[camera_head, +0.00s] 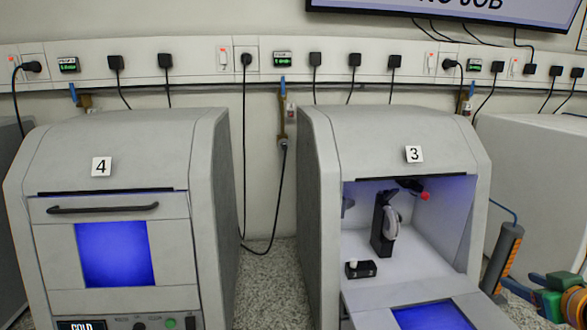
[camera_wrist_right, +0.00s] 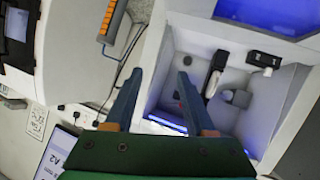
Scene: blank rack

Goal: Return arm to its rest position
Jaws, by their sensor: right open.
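My right gripper (camera_head: 520,283) is at the lower right of the head view, with green, blue and orange parts. It is to the right of machine 3 and outside it. In the right wrist view, the two blue fingers of the right gripper (camera_wrist_right: 159,76) are spread apart with nothing held between them. Machine 3 (camera_head: 400,135) stands open, with its door (camera_head: 375,318) lowered and a lit white chamber (camera_head: 355,230) behind it. My left gripper is not in view.
Machine 4 (camera_head: 120,135) is closed. Inside machine 3 are a black-and-white upright device (camera_head: 384,225) and a small black block (camera_head: 361,269). A grey-and-orange strip (camera_head: 503,258) stands close to my right gripper. Cables hang from the wall sockets.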

